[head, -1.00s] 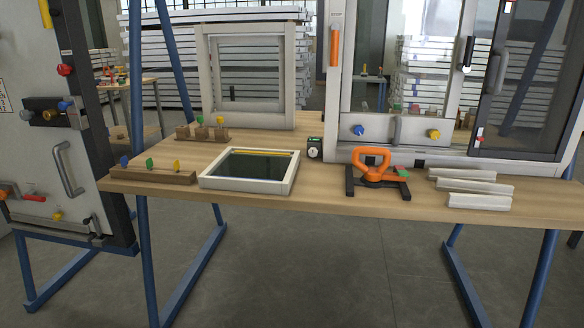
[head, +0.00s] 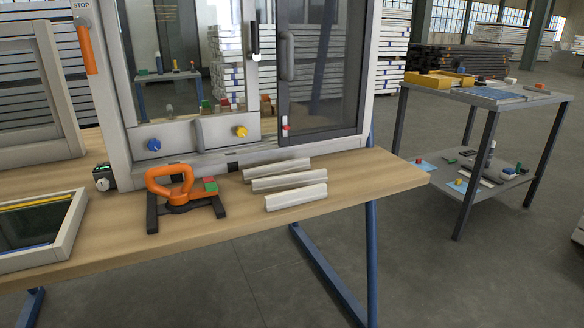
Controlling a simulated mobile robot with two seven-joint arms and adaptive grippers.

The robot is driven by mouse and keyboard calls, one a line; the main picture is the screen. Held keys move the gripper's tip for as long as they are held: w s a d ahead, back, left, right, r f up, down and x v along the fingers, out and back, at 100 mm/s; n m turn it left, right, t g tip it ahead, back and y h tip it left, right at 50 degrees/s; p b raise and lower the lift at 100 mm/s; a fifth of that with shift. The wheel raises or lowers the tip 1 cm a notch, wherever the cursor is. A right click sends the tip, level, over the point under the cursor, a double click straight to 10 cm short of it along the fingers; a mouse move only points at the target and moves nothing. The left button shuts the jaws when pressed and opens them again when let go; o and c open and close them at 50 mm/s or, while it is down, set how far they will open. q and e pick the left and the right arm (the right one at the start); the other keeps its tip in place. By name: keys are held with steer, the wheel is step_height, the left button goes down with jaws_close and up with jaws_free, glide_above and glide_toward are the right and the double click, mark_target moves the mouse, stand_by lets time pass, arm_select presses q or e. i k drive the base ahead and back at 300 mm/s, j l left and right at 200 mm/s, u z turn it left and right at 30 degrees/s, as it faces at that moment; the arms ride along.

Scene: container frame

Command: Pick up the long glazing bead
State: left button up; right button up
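Three pale, grooved glazing beads lie side by side on the wooden table, right of its middle. The back bead (head: 277,169), the middle bead (head: 289,181) and the front bead (head: 296,197) are roughly parallel. The middle one looks the longest, though the difference is small. All three lie apart from the orange handle tool to their left. Neither of my grippers shows in the head view.
The orange-handled tool (head: 170,188) on a black base stands left of the beads. Behind is a window frame (head: 110,110). A glazed frame (head: 68,235) lies at left. A grey side table (head: 480,98) stands at right, across open floor.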

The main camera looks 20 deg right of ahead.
mark_target(277, 184)
steer(key=i+l+z, duration=0.2)
steer(key=i, duration=0.3)
steer(key=i+l+z, duration=0.2)
steer(key=i+l, duration=0.15)
steer(key=i, duration=0.15)
